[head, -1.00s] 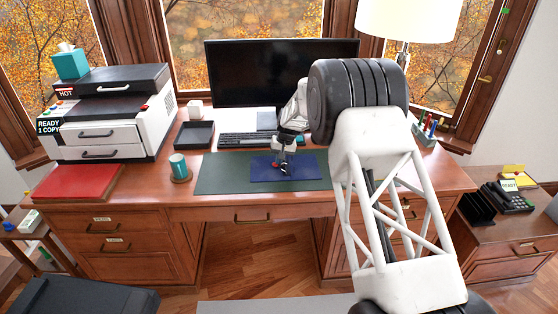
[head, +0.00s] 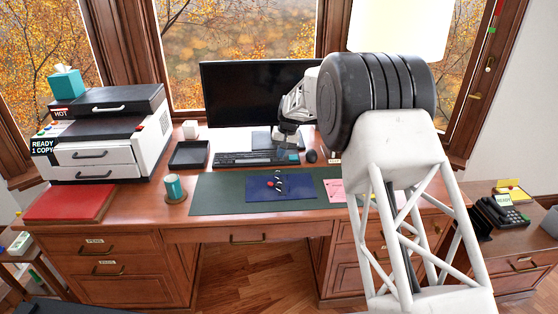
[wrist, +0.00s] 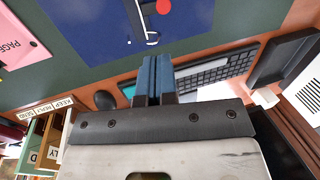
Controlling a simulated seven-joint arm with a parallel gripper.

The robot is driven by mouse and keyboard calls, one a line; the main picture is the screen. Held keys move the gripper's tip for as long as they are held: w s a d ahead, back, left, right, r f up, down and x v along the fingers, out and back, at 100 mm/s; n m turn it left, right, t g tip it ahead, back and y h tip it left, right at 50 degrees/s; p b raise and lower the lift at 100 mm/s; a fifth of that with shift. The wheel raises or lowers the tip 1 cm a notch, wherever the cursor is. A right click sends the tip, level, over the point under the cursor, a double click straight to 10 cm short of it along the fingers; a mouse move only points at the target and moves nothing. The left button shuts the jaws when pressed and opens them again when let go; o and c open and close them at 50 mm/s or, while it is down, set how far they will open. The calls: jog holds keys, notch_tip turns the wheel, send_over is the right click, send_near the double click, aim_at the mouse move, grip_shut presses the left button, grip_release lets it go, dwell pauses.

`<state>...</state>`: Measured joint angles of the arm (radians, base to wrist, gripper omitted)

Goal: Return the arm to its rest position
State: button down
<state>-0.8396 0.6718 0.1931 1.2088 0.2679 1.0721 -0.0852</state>
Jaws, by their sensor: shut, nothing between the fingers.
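My gripper (head: 289,154) is raised in front of the dark monitor (head: 235,92), over the keyboard side of the desk. In the wrist view its two blue fingers (wrist: 153,78) are closed together with nothing between them. It is clear of the blue mat (head: 305,192), which lies on the green desk pad (head: 215,193). On the blue mat are a small red round thing (head: 269,184) and a slim dark-and-white item (head: 279,186). My arm bends in from the right and hides part of the desk and lamp.
A keyboard (head: 235,158) and mouse (head: 311,156) lie below the monitor. A black tray (head: 188,155), a teal mug (head: 173,188), a printer (head: 105,140) and a red folder (head: 70,203) stand left. A lamp (head: 400,25) stands behind my arm.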

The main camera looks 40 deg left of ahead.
jog(key=shift+r, duration=0.35)
jog(key=shift+w+d, duration=0.1)
jog(key=shift+d, duration=0.05)
dwell(0.3)
